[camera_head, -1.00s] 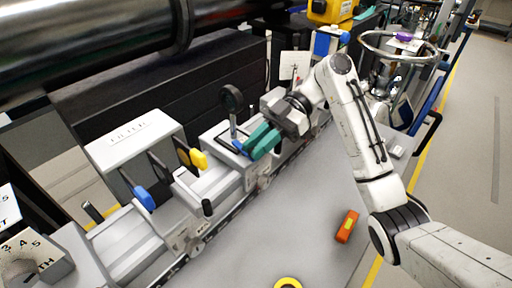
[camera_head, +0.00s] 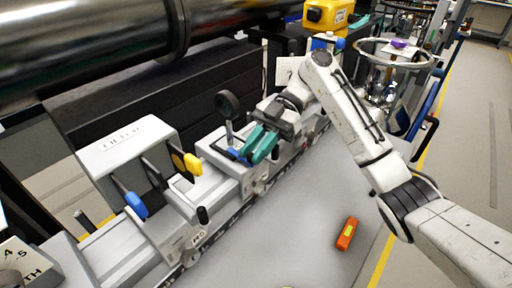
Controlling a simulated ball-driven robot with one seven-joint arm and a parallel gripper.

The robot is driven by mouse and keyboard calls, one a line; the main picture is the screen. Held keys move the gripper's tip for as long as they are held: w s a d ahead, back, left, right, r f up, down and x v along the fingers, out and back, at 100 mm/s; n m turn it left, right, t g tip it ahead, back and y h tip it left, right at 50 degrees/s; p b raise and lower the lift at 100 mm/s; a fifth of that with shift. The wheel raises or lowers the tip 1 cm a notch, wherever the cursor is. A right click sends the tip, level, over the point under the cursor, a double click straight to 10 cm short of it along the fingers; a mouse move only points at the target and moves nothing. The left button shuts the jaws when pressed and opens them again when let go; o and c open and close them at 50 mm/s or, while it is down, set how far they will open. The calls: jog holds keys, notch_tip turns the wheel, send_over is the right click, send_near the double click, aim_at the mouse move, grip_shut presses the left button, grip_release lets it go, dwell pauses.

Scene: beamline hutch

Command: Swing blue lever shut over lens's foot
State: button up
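The lens (camera_head: 227,104) is a dark round disc on a thin post, upright on a grey carriage (camera_head: 222,150) on the rail. The blue lever (camera_head: 237,155) lies low at the lens's foot, partly hidden by my gripper. My gripper (camera_head: 256,150), with green fingers, is right beside the lever, at the right of the post. The fingers look close together, but whether they are apart or touching anything is hard to see. The foot itself is mostly hidden, so how far the lever covers it cannot be told.
Left along the rail stand a filter box (camera_head: 124,146), a blue-tipped paddle (camera_head: 136,205) and a yellow-tipped paddle (camera_head: 192,163). An orange block (camera_head: 347,233) lies on the otherwise mostly clear grey bench. A large metal pipe (camera_head: 90,50) runs above, behind the rail.

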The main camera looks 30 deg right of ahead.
jog(key=o, duration=0.4)
jog(key=shift+c, duration=0.2)
jog(key=shift+r, duration=0.1)
jog(key=s+r, duration=1.2)
jog(key=s, duration=0.2)
jog(key=shift+a+r+b, duration=0.35)
jog(key=shift+a, duration=0.05)
jog(key=shift+r, duration=0.1)
